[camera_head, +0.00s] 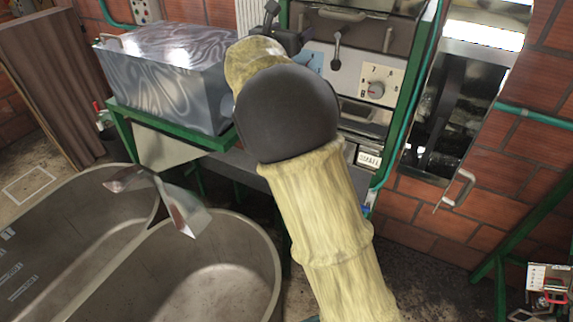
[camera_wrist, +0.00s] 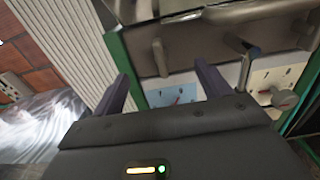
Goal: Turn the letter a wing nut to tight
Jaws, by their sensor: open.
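I cannot pick out a wing nut marked with the letter a in either view. My gripper (camera_wrist: 160,72) is open in the wrist view, its two dark fingers apart with nothing between them. It points toward a machine front with a blue dial plate (camera_wrist: 172,95) and a pale dial plate with a round knob (camera_wrist: 285,98). In the head view my gripper (camera_head: 287,22) is partly hidden behind my arm, in front of the machine's upper left part. There the blue plate (camera_head: 311,62) and the numbered knob (camera_head: 375,89) show right of it.
A lever handle (camera_head: 337,50) and a top bar handle (camera_head: 342,14) stick out from the machine. Grey tubs (camera_head: 225,265) stand below. A ribbed pale panel (camera_wrist: 65,40) is left of my fingers.

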